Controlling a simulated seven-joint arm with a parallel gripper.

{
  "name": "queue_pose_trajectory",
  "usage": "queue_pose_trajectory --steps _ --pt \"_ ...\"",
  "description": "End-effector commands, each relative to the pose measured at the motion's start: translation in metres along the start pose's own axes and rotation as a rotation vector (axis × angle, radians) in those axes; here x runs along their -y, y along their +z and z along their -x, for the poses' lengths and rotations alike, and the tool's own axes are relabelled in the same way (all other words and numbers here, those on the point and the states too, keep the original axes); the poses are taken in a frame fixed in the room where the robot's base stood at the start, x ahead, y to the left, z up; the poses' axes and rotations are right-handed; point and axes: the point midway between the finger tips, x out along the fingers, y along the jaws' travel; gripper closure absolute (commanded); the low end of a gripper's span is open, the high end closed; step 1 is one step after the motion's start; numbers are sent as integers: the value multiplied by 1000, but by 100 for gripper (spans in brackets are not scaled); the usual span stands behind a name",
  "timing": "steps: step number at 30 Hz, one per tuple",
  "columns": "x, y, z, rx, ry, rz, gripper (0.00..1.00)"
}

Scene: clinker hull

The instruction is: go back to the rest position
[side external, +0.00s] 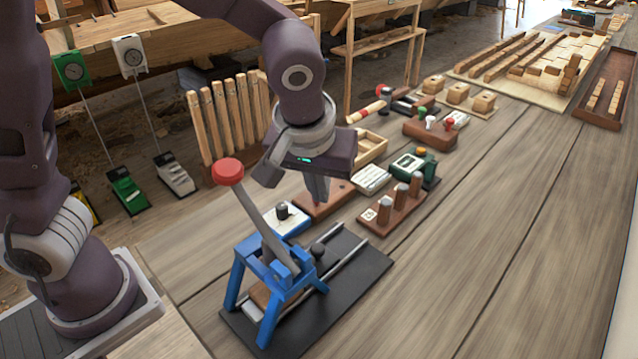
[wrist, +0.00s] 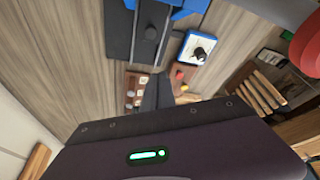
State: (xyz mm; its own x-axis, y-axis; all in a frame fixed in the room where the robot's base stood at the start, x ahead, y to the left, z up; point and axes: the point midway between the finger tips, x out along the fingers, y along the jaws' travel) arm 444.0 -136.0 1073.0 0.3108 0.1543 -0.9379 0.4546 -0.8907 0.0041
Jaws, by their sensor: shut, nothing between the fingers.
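My gripper (side external: 318,196) hangs from my arm over the wooden bench, pointing down, behind the blue press in the side external view. Its fingers are together with nothing between them. In the wrist view the gripper (wrist: 157,88) shows as a dark shape above the bench. The blue press (side external: 281,273) stands on a black base, with a grey lever tilted up to a red knob (side external: 228,171). The red knob also shows at the upper right of the wrist view (wrist: 308,48). My gripper looks apart from the lever.
A white box with a black knob (side external: 284,217) sits next to the press. A wooden peg block (side external: 392,208), a green device (side external: 418,168) and several small boxes crowd the bench beyond. Wooden slats (side external: 229,112) stand at the left. The bench's right side (side external: 500,220) is clear.

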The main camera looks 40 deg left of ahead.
Motion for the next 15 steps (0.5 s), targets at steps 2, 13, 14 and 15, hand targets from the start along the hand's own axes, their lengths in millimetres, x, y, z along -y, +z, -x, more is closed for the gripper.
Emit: queue_pose_trajectory --steps 2,13,14,15 --pt "0 -1 9 -2 2 1 100" --pt "114 2 127 -160 274 -229 100" --pt "122 7 134 -199 281 -263 100" --pt "130 14 142 -248 282 -304 100"
